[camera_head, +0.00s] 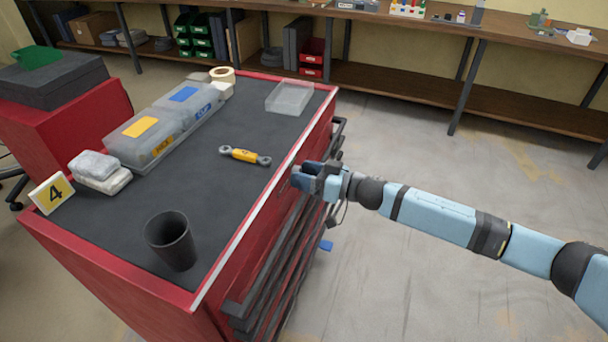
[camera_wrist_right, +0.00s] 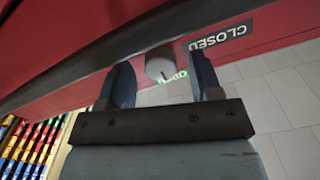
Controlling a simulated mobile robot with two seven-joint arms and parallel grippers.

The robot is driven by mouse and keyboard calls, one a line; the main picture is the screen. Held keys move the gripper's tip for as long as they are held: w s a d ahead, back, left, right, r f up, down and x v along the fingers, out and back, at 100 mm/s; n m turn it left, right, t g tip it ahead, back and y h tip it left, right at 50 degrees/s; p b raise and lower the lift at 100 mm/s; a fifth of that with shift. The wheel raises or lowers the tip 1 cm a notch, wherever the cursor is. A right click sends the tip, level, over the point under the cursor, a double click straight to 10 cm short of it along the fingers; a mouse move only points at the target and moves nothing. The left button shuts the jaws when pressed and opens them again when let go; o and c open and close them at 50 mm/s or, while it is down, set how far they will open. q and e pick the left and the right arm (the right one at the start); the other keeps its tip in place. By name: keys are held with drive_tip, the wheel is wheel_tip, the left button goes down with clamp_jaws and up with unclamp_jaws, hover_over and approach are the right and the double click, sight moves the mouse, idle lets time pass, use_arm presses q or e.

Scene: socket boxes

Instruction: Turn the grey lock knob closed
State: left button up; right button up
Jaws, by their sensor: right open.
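The grey lock knob (camera_wrist_right: 160,64) shows in the right wrist view on the red cabinet front (camera_wrist_right: 120,85). A dark mark shows on its lower edge. A black "CLOSED" label (camera_wrist_right: 221,36) is to its upper right, and a partly hidden green "OPEN" label (camera_wrist_right: 175,79) is just below it. My right gripper (camera_wrist_right: 164,82) is open, with one finger on each side of the knob; I cannot tell whether they touch it. In the head view my right gripper (camera_head: 309,178) is at the cabinet's right side, and the knob is hidden there. My left gripper is not in view.
The floor to the right is clear.

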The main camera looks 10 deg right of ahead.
drive_tip(key=shift+a, duration=0.1)
drive_tip(key=c, duration=0.9)
drive_tip(key=shift+c, duration=0.2)
